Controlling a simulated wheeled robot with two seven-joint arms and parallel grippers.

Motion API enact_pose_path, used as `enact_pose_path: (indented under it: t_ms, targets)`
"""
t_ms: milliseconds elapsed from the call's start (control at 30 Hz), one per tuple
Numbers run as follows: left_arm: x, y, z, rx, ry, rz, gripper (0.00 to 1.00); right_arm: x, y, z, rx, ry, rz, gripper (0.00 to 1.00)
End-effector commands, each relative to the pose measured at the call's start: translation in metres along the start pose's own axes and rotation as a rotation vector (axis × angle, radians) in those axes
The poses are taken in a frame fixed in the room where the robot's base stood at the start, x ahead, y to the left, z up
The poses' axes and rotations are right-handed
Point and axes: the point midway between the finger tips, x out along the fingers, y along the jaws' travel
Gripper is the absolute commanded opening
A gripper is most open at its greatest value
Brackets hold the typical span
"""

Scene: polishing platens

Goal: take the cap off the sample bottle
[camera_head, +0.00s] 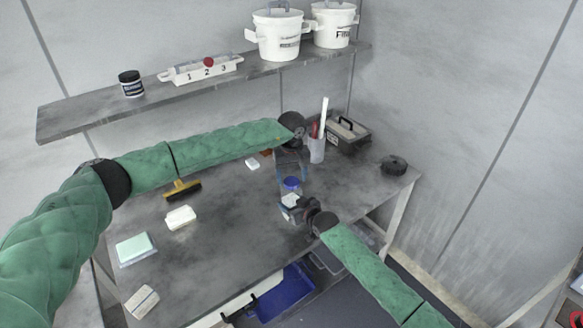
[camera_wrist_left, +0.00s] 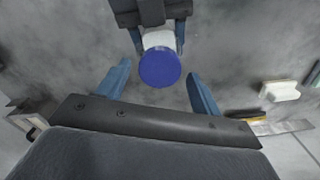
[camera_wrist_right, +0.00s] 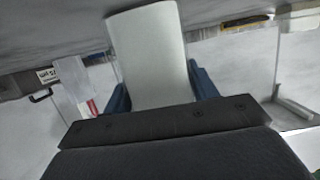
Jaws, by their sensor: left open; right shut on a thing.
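The sample bottle (camera_head: 291,200) is white with a round blue cap (camera_head: 291,183) on top. It is held over the grey table. My right gripper (camera_head: 292,206) is shut on the bottle's body; in the right wrist view the white bottle (camera_wrist_right: 150,55) fills the space between the blue fingers. My left gripper (camera_head: 291,176) is open above the cap, fingers pointing down. In the left wrist view the cap (camera_wrist_left: 160,67) lies between the line of the two open fingertips, with a gap on each side. The cap hides most of the bottle there.
A cup of tools (camera_head: 317,149) and a black toolbox (camera_head: 350,136) stand close behind. A black round object (camera_head: 394,165) is at right. A brush (camera_head: 182,190), a white block (camera_head: 180,217) and a sponge tray (camera_head: 135,250) lie left. A shelf (camera_head: 110,110) hangs above.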

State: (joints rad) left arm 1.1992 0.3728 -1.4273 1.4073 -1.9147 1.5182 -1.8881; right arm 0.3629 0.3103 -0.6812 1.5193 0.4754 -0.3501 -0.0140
Motion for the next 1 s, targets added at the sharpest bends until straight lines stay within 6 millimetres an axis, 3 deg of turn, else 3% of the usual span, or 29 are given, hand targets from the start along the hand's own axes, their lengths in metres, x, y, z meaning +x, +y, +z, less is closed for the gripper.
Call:
enact_pose_path:
  t_ms: [133,367,400,633,867,1000]
  targets:
    - [0.0106,0.0003,0.0003,0.000,-0.001,0.001,0.65,0.0000,0.0001,-0.0004,0.000,0.000,0.000,0.00]
    - [0.0117,0.0001,0.0000,-0.001,0.000,0.001,0.65,0.0000,0.0000,-0.0002,0.000,0.000,0.000,0.00]
    - [0.0116,0.0001,0.0000,-0.001,0.000,0.001,0.64,0.0000,0.0000,-0.0002,0.000,0.000,0.000,0.00]
    - [0.0114,0.0000,0.0000,-0.001,0.000,0.001,0.20,0.0000,0.0000,-0.0003,0.000,0.000,0.000,0.00]
    - [0.0113,-0.0001,-0.0001,-0.035,0.000,0.000,0.20,0.0000,0.0000,-0.0002,0.000,0.000,0.000,0.00]
    - [0.0112,-0.0001,-0.0001,-0.181,0.000,0.000,0.20,0.0000,0.0000,-0.0002,0.000,0.000,0.000,0.00]
